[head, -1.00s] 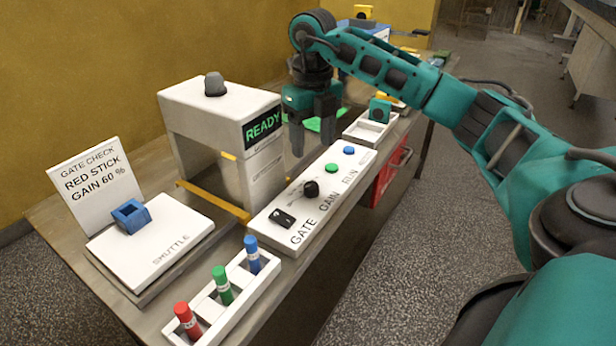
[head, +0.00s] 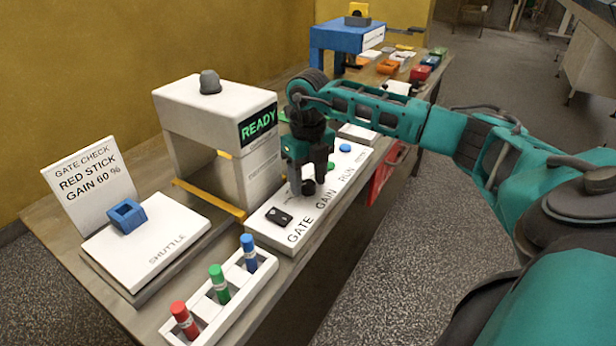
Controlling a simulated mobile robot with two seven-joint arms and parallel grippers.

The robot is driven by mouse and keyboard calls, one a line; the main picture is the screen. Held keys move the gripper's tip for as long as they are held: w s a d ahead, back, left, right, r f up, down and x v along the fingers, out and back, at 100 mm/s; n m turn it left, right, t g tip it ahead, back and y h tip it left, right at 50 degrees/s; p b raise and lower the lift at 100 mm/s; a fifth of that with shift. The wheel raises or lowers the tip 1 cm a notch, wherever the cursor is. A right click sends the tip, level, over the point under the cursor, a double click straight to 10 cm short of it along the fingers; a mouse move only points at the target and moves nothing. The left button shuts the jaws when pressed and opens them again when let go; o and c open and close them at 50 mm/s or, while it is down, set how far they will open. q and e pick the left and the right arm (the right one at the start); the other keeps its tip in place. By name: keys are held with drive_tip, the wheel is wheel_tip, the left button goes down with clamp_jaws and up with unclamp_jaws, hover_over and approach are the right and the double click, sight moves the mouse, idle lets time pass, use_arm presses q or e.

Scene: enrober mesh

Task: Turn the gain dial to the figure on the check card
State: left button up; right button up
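The check card (head: 92,182) stands at the back left and reads "GATE CHECK, RED STICK, GAIN 60 %". The white control panel (head: 272,232) carries GATE, GAIN and RUN labels. The black gain dial (head: 308,187) is at the fingertips of my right gripper (head: 308,186), which points down over it. The fingers partly hide the dial, and its pointer and scale cannot be read. The fingers look spread to either side of the dial; whether they touch it I cannot tell. My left gripper is not in view.
The white gate housing (head: 212,120) with a green READY display (head: 258,124) stands behind the panel. A shuttle plate (head: 150,245) with a blue holder (head: 128,215) is at left. A rack (head: 245,292) of red, green and blue sticks stands at the front. A black switch (head: 278,217) sits by GATE.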

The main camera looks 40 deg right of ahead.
drive_tip(key=c, duration=0.9)
drive_tip(key=shift+r+m, duration=0.1)
drive_tip(key=shift+m, duration=0.2)
drive_tip(key=m+p, duration=0.1)
drive_tip(key=m, duration=0.1)
drive_tip(key=shift+m, duration=0.3)
drive_tip(key=m+p, duration=0.1)
drive_tip(key=m, duration=0.2)
drive_tip(key=shift+m, duration=0.4)
drive_tip(key=m, duration=0.8)
drive_tip(key=shift+m, duration=0.6)
